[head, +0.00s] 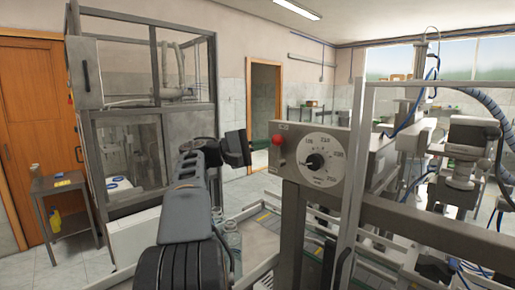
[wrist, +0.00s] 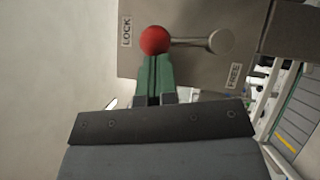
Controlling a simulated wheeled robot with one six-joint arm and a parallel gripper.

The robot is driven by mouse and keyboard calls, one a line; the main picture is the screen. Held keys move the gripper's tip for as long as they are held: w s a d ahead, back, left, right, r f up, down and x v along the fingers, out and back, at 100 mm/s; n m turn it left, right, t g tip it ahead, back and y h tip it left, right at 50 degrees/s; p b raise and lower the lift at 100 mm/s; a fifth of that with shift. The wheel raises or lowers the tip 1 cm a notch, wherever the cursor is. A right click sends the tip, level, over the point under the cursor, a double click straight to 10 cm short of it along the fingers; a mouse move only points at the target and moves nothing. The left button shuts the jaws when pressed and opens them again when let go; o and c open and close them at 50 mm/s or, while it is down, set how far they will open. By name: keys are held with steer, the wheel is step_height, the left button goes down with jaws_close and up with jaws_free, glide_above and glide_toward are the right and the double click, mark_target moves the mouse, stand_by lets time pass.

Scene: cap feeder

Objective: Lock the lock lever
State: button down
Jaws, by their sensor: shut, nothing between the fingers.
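The lock lever shows in the wrist view as a metal rod (wrist: 190,42) running left from a round pivot (wrist: 221,41) to a red ball knob (wrist: 154,40). The knob lies beside the LOCK label (wrist: 127,31); the FREE label (wrist: 234,75) is below the pivot. In the head view the red knob (head: 278,140) is at the left end of the grey panel. My gripper (wrist: 154,62) has green fingers shut together with nothing between them. Their tips are right at the lower edge of the knob; whether they touch is unclear. It also shows in the head view (head: 263,144).
A dial (head: 316,161) with a black pointer is on the same panel, right of the knob. Metal frame posts and machinery fill the right side. A glazed cabinet (head: 150,110) and a small side table (head: 58,185) stand at the left.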

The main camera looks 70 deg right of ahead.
steer(key=shift+s+r+m, duration=0.15)
steer(key=shift+s+m, duration=0.05)
steer(key=shift+m, duration=0.3)
steer(key=shift+s+a+y, duration=0.1)
steer(key=shift+y, duration=0.2)
steer(key=w+d+v, duration=0.1)
steer(key=d+v, duration=0.1)
steer(key=v, duration=1.1)
steer(key=shift+d, duration=0.15)
steer(key=shift+w, duration=0.1)
stand_by(0.3)
